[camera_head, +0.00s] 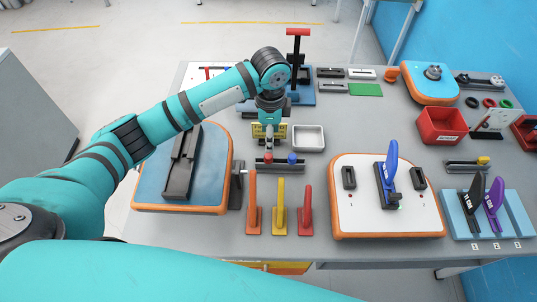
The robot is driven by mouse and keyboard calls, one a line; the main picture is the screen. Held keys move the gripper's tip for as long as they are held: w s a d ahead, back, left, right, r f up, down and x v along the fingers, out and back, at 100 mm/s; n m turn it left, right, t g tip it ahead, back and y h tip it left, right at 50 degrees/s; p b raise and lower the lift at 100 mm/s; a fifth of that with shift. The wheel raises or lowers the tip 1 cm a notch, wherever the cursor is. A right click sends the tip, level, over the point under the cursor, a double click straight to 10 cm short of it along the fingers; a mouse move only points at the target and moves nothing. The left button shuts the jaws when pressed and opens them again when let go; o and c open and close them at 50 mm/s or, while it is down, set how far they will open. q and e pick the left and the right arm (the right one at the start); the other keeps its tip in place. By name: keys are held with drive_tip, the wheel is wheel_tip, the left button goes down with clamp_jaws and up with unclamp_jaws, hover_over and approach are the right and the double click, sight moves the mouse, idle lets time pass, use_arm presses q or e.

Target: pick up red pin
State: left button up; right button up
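A dark pin rack (279,166) lies at the middle of the table. A blue pin (292,158) stands in its right part. My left gripper (269,152) points down over the rack's left part, just left of the blue pin. A small reddish patch shows at its fingertips, probably the red pin, mostly hidden by the fingers. The gripper is too small in view to tell whether its fingers are open or shut on it. My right gripper is out of view.
Orange, yellow and red upright handles (280,208) stand in front of the rack. A white tray (308,139) is behind it. A blue board (214,160) is at left and a white board (350,212) with a blue lever at right. A red bin (441,126) stands farther right.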

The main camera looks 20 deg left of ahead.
use_arm(q)
hover_over(269, 156)
drive_tip(key=f, duration=0.4)
drive_tip(key=shift+w+d+p, duration=0.1)
drive_tip(key=shift+w+p, duration=0.1)
drive_tip(key=shift+p, duration=0.15)
drive_tip(key=shift+s+f, duration=0.1)
drive_tip(key=shift+f, duration=0.2)
drive_tip(key=f+p, duration=0.1)
drive_tip(key=f, duration=0.2)
drive_tip(key=shift+s+a+f+p, duration=0.1)
drive_tip(key=shift+a+f+p, duration=0.1)
drive_tip(key=shift+f+p, duration=0.2)
drive_tip(key=shift+f, duration=0.4)
drive_tip(key=c, duration=0.9)
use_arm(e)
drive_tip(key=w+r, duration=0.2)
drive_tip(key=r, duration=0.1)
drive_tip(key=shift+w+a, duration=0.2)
